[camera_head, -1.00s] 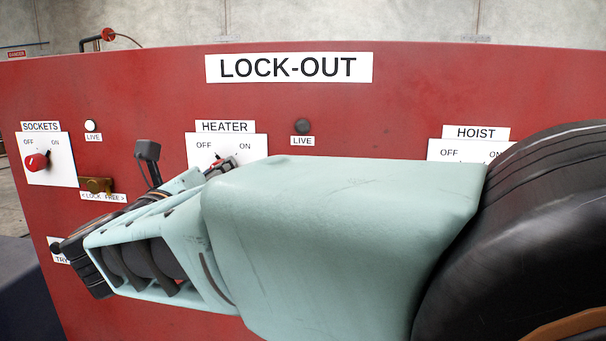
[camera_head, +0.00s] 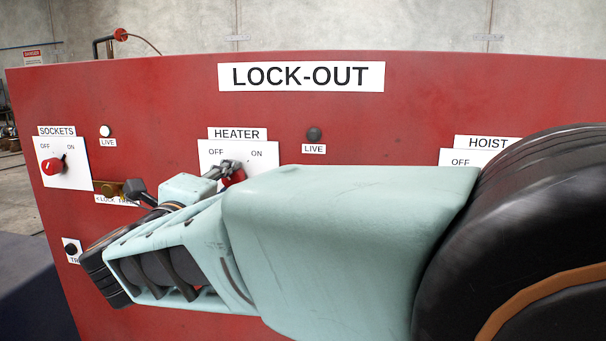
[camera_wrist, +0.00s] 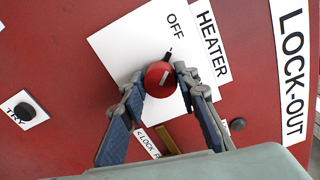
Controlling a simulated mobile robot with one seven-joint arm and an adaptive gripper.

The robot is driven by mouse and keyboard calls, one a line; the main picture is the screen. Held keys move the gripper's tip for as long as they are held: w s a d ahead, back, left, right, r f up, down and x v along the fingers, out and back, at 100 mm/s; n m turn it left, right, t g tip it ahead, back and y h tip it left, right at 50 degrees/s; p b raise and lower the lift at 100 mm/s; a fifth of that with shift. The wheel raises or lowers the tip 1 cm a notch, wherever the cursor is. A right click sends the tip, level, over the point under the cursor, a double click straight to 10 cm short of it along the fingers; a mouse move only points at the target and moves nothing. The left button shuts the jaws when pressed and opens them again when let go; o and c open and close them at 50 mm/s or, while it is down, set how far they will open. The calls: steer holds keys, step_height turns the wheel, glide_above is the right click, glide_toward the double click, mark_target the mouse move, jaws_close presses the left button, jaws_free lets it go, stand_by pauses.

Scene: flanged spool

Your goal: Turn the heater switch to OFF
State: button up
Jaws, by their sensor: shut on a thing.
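The heater switch is a red round knob (camera_wrist: 159,82) on a white plate (camera_wrist: 125,45) marked OFF, under the HEATER label. In the wrist view its black pointer tip points toward the word OFF. My gripper (camera_wrist: 160,88) is shut on the knob, with one finger on each side. In the head view a bit of the red knob (camera_head: 237,177) shows beside my gripper's fingertips (camera_head: 228,167). My arm hides the lower part of the heater plate there. The ON mark shows in the head view and is hidden in the wrist view.
The dark heater LIVE lamp (camera_head: 314,134) is right of the plate. At left are the SOCKETS knob (camera_head: 53,166), its white LIVE lamp (camera_head: 105,131), a brass lock piece (camera_head: 108,188) and the black TRY button (camera_wrist: 25,111). The HOIST plate (camera_head: 462,157) is partly hidden by my arm.

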steer(key=shift+n, duration=0.5)
steer(key=o, duration=1.1)
steer(key=shift+s, duration=0.1)
steer(key=s, duration=0.7)
steer(key=shift+s+a, duration=0.2)
steer(key=shift+a, duration=0.1)
